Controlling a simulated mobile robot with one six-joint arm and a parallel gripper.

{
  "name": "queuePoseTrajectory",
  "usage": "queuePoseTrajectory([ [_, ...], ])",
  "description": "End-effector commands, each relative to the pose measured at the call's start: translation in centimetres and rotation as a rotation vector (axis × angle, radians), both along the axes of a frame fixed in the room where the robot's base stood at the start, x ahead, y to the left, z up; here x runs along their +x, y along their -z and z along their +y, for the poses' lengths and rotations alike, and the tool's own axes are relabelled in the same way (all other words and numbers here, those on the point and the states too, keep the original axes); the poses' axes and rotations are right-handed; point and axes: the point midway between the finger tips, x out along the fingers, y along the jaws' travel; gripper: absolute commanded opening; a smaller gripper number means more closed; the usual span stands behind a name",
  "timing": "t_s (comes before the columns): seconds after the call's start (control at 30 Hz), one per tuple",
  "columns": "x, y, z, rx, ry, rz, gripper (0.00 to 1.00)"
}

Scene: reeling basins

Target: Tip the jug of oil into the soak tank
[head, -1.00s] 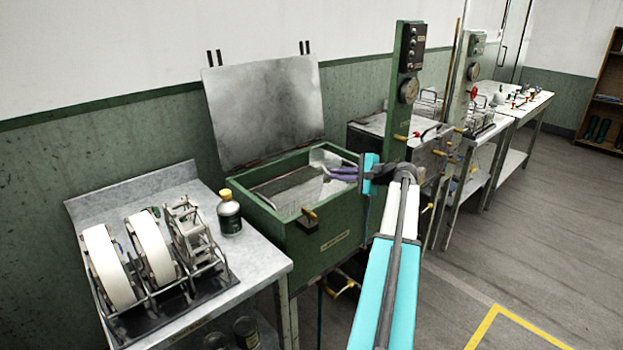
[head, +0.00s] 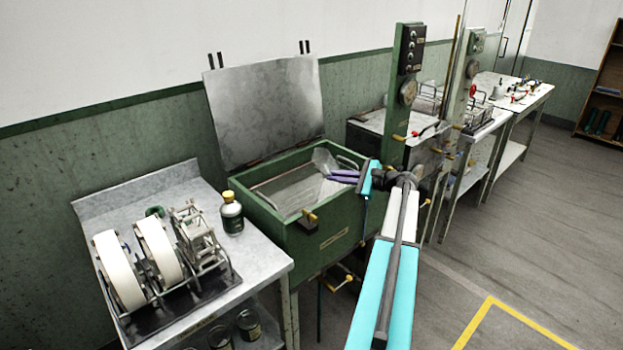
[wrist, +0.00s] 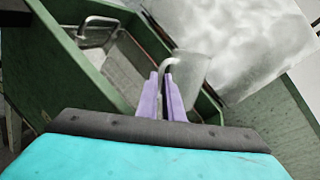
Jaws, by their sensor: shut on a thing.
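My gripper (head: 344,176) has purple fingers shut on the handle of a translucent grey jug (head: 324,159). The jug is over the open soak tank (head: 325,246), a green box with its metal lid (head: 265,110) raised behind it. The jug looks tilted in the head view; I cannot tell whether any oil is in it or flowing. In the wrist view the jug (wrist: 192,72) is just beyond the fingers (wrist: 167,98), with the green tank wall (wrist: 65,62) to the left. The tank holds a metal basket with wire handles (wrist: 100,25).
A steel table (head: 215,305) left of the tank carries white reels (head: 120,270) and a green bottle with a yellow cap (head: 231,218). A green control post (head: 405,105) stands just right of the tank. Open floor (head: 500,270) lies to the right.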

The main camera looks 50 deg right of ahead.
Motion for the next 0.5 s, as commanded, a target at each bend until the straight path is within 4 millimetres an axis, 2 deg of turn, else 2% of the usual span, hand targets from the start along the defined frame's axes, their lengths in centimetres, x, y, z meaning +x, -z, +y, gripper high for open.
queuePoseTrajectory([
  [0.17,0.0,0.2,-0.8,0.096,-0.002,-0.008,0.0],
  [0.5,-0.1,-0.6,-1.5,0.223,-0.005,-0.018,0.0],
])
